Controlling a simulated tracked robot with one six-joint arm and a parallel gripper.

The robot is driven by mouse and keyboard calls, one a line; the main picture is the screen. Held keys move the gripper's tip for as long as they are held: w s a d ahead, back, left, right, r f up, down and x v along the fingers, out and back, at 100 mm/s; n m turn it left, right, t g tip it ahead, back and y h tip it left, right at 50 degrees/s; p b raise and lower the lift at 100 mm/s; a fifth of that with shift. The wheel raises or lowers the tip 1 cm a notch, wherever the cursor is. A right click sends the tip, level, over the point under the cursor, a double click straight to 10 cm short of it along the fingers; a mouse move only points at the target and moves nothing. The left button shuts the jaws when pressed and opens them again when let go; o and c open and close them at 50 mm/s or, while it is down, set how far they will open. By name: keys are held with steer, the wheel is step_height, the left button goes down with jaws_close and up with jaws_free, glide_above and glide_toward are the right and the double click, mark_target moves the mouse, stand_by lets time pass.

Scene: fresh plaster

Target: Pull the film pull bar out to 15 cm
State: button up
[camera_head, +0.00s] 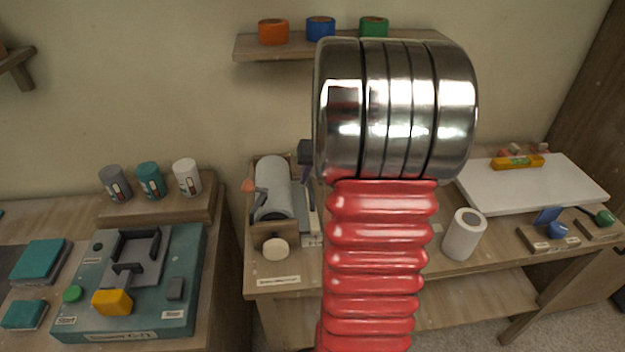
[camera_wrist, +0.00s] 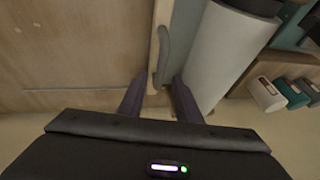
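The film dispenser shows in the head view, with a pale grey film roll (camera_head: 272,190) lying in a wooden frame. The roll also shows in the wrist view (camera_wrist: 225,55). Beside it in the wrist view is a narrow wooden bar with a curved grey handle (camera_wrist: 163,50); I take this for the film pull bar. My gripper (camera_wrist: 159,82) is open, its dark fingers on either side of the handle's near end, with gaps visible. In the head view my arm hides most of the gripper; a dark part of it (camera_head: 305,155) shows beside the roll.
A teal fixture (camera_head: 185,270) is on the left bench. Three cups (camera_head: 150,178) stand behind it. A wall shelf (camera_head: 250,47) holds coloured rolls.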

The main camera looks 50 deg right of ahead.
steer(key=shift+x, duration=0.9)
steer(key=shift+c, duration=0.7)
jaws_close()
